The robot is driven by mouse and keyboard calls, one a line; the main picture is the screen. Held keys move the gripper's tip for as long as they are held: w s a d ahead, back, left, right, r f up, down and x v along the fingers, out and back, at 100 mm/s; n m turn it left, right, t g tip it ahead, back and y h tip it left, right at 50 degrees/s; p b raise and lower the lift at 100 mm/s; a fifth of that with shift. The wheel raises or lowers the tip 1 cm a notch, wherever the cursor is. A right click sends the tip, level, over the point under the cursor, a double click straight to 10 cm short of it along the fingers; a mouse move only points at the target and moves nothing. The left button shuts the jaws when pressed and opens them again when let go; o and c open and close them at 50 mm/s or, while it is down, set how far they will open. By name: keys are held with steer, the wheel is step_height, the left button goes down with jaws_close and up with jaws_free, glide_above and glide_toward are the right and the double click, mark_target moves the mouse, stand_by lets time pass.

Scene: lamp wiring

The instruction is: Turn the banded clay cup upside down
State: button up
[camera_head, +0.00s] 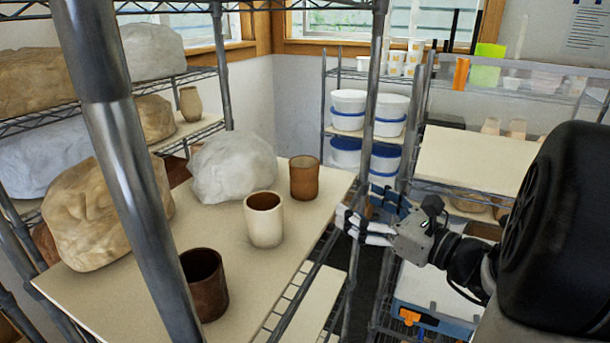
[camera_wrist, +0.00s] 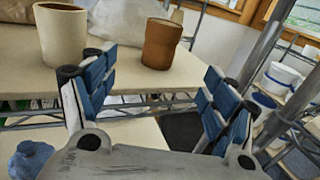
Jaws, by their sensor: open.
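Three clay cups stand upright, mouths up, on a pale shelf board (camera_head: 120,290). The reddish-brown cup (camera_head: 304,177) at the back has a darker band near its rim and looks like the banded one; it also shows in the wrist view (camera_wrist: 160,45). A cream cup (camera_head: 264,220) stands in front of it, also in the wrist view (camera_wrist: 62,38). A dark brown cup (camera_head: 205,288) stands nearest. My gripper (camera_head: 358,218) is open and empty, off the board's right edge. In the wrist view the reddish-brown cup appears beyond and between my fingers (camera_wrist: 155,85), not touching them.
A grey-white lump (camera_head: 232,166) sits behind the cream cup, and a tan lump (camera_head: 100,215) stands at left. A metal shelf post (camera_head: 125,170) crosses the front; another post (camera_head: 372,90) rises near my gripper. White tubs (camera_head: 348,105) fill the rack behind.

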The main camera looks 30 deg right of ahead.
mark_target(312, 180)
steer(key=p+x, duration=0.1)
steer(key=x, duration=1)
steer(key=shift+a, duration=0.15)
steer(key=shift+d+f+p+x, duration=0.15)
steer(key=shift+p+x, duration=0.1)
steer(key=shift+x, duration=0.8)
steer(key=shift+d+p+x, duration=0.1)
steer(key=shift+p+x, duration=0.2)
steer(key=shift+x, duration=0.75)
steer(key=shift+d+f+p+x, duration=0.15)
steer(key=shift+p+x, duration=0.1)
steer(key=shift+x, duration=0.75)
steer(key=shift+r, duration=0.1)
steer(key=shift+w, duration=0.1)
steer(key=c, duration=1.3)
